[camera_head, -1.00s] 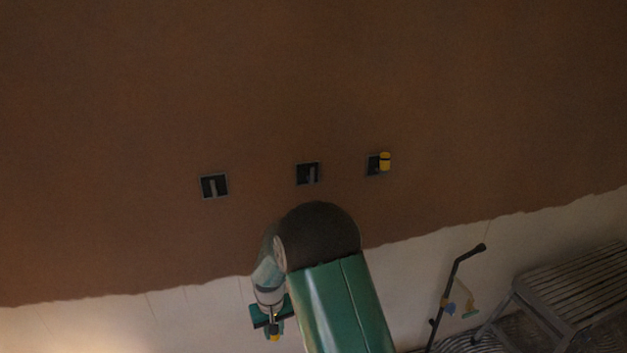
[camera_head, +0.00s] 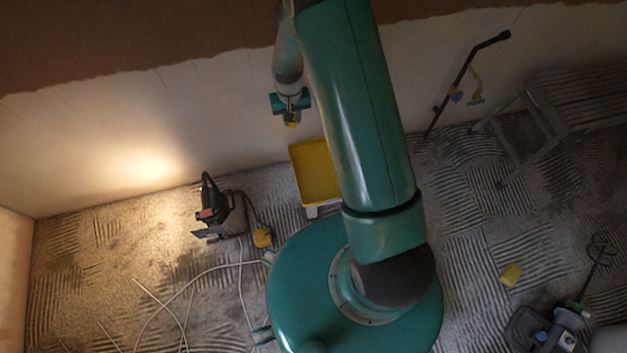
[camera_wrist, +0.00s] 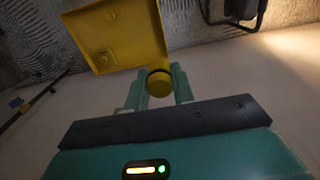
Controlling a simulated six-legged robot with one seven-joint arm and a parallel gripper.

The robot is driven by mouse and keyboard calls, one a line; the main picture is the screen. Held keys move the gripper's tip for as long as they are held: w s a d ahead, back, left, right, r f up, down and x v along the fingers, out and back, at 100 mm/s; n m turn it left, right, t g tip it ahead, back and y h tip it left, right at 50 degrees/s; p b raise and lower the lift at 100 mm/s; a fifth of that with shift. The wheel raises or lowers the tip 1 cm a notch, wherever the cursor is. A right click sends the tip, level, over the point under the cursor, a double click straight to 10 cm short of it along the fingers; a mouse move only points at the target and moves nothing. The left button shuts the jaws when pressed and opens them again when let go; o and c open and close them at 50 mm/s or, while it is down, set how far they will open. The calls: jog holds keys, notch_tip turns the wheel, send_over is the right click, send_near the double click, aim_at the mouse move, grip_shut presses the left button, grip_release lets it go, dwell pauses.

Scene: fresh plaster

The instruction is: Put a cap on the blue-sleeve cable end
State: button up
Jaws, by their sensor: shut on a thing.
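My gripper (camera_head: 291,119) hangs in front of the pale lower wall, above and left of the yellow tray in the head view. It is shut on a yellow cap (camera_head: 292,124). In the wrist view my gripper (camera_wrist: 157,88) has its two teal fingers either side of the yellow cap (camera_wrist: 159,86), which has a dark ring at its rim. No wall box, cable end or blue sleeve shows in either current view.
A yellow tray (camera_head: 313,172) stands by the wall, partly behind my arm. A work lamp (camera_head: 222,210) lights the wall at left, with white cables (camera_head: 190,285) on the floor. A stool (camera_head: 525,125), a black-handled tool (camera_head: 461,83) and a yellow block (camera_head: 511,274) are at right.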

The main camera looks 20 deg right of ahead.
jog(key=s+d+f+m, duration=0.1)
jog(key=s+f+m, duration=0.1)
jog(key=s+f, duration=0.65)
jog(key=s+d+f+m, duration=0.1)
jog(key=s+f+m, duration=0.3)
jog(key=f, duration=0.7)
jog(key=s+d+f+m, duration=0.1)
jog(key=s+f, duration=0.7)
jog(key=f, duration=0.2)
send_over(315, 190)
jog(key=f, duration=0.9)
jog(key=shift+s+a+f, duration=0.1)
jog(key=shift+s+f, duration=0.1)
jog(key=shift+f, duration=0.05)
jog(key=shift+w+f, duration=0.15)
jog(key=shift+f, duration=1.55)
jog(key=o, duration=1)
jog(key=shift+f, duration=0.1)
jog(key=shift+c, duration=0.2)
